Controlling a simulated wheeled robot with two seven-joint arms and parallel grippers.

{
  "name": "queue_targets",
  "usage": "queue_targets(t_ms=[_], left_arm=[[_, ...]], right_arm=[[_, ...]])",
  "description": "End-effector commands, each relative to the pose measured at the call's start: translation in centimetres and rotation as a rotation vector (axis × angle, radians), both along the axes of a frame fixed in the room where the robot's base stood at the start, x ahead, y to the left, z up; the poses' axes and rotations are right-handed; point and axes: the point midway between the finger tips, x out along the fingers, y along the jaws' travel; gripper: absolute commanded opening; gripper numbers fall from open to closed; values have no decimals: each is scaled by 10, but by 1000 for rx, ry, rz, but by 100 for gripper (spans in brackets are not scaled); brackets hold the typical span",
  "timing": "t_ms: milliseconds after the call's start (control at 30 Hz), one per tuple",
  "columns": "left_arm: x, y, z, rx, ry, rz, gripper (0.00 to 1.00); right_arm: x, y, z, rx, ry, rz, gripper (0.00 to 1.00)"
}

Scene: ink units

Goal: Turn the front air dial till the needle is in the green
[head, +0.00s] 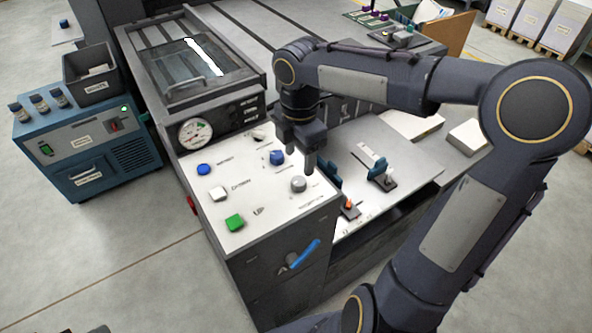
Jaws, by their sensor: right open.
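A round gauge (195,133) with a white face and a green patch at its upper right sits on the press's front face. Its needle is too small to read surely. On the light control panel (243,188) are a blue knob (277,158) and, nearer the front edge, a grey knob (299,184). The labels are too small to show which is the front air dial. My right gripper (300,162) is open and empty, pointing down above the panel's right side, close to both knobs. Contact with either is not visible. My left gripper is not in view.
A blue button (203,169), a white button (218,194) and a green button (235,222) line the panel's left side. Blue-handled clamps (380,175) stand on the lower shelf at right. A blue cabinet (88,150) with a dark bin (90,75) stands at left.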

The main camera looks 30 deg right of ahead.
Motion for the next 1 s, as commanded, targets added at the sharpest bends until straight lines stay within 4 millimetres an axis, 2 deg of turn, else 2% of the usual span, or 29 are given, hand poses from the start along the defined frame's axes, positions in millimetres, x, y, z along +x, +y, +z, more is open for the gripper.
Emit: queue_targets(t_ms=[133,500,667,900,1000], left_arm=[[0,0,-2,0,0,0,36],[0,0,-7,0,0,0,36],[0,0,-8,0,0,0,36],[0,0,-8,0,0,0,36],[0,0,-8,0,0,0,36]], right_arm=[[1,-1,-14,2,3,15,55],[1,0,-69,3,2,11,55],[1,0,-77,2,0,10,55],[1,0,-77,2,-1,10,55],[1,0,-77,1,-1,10,42]])
